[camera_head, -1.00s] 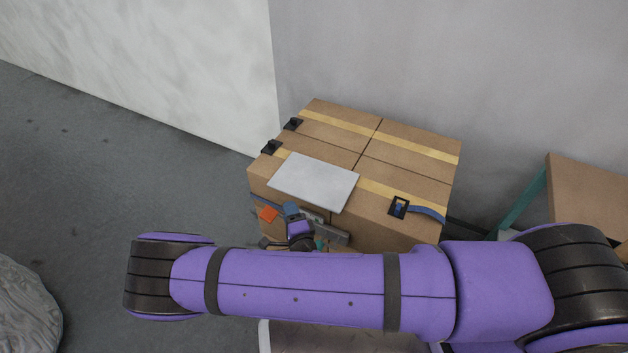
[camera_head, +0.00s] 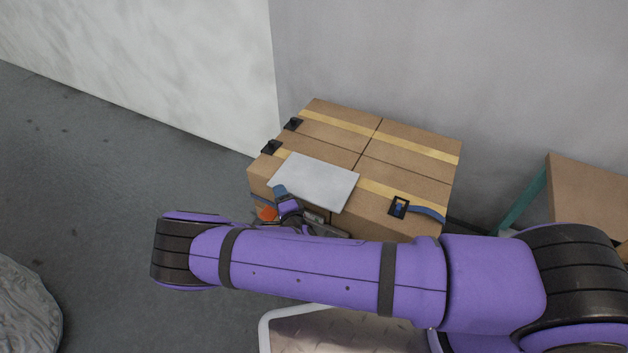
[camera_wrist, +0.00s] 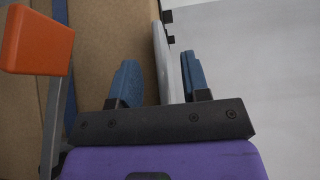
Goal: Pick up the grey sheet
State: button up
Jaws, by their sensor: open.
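The grey sheet (camera_head: 315,181) lies flat on top of the cardboard boxes in the head view, its near edge toward me. My gripper (camera_head: 281,192) is at the sheet's near left edge. In the wrist view the sheet (camera_wrist: 163,55) shows nearly edge-on as a light strip between the two blue fingers of my gripper (camera_wrist: 161,82). The fingers are open, one on each side of the strip. A gap shows between the left finger and the sheet; the right finger is much closer, and I cannot tell if it touches.
The cardboard boxes (camera_head: 413,163) carry yellow tape, black clips and a blue strap with a buckle (camera_head: 398,208). An orange-ended part (camera_wrist: 38,42) is left of the fingers in the wrist view. A wall stands behind the boxes; a teal-framed stand (camera_head: 523,199) is at right.

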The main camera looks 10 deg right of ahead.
jog(key=shift+w+a, duration=0.2)
jog(key=shift+w, duration=0.45)
grip_shut()
jog(key=shift+r, duration=0.1)
